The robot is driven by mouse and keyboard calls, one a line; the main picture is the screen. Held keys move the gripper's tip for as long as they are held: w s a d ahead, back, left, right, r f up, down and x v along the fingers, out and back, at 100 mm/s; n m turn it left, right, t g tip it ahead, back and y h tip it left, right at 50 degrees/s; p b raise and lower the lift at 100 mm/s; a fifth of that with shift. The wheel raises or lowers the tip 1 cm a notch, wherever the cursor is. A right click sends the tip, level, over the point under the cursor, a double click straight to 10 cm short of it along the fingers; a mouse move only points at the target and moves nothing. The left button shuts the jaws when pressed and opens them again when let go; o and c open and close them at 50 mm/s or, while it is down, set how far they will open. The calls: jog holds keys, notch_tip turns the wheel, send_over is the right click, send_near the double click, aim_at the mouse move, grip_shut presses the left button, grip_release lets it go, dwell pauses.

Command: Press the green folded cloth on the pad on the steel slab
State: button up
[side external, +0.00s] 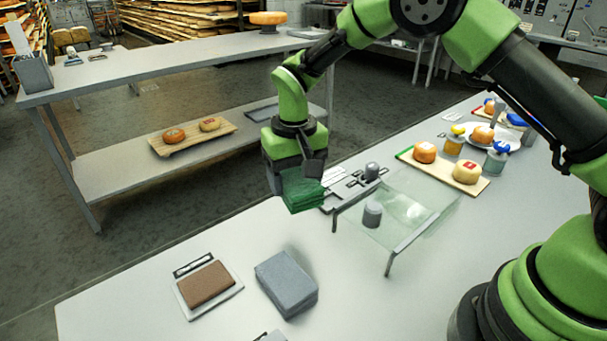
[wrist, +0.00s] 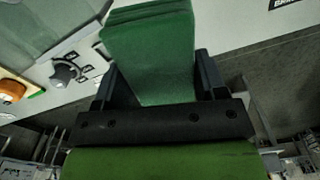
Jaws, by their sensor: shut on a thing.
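The green folded cloth (side external: 301,192) is held in my gripper (side external: 296,170), in the air over the far edge of the table in the side view. In the wrist view the cloth (wrist: 152,55) sits between the two dark fingers of my gripper (wrist: 158,85). A brown pad (side external: 206,284) lies on a pale flat tray at the front left of the table. My gripper is apart from both.
A clear glass stand (side external: 400,208) with a grey weight on it stands right of my gripper. A board with cheeses (side external: 443,170) and several jars lie behind it. A knob-like grey piece (side external: 371,171) stands nearby.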

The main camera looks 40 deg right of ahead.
jog(key=w+a+m, duration=0.2)
jog(key=a+m, duration=0.8)
jog(key=m, duration=1.5)
send_over(209, 283)
notch_tip(209, 283, down, 2)
jog(key=shift+w, duration=0.1)
jog(key=shift+f, duration=2.55)
jog(key=shift+f, duration=0.55)
dwell(1.2)
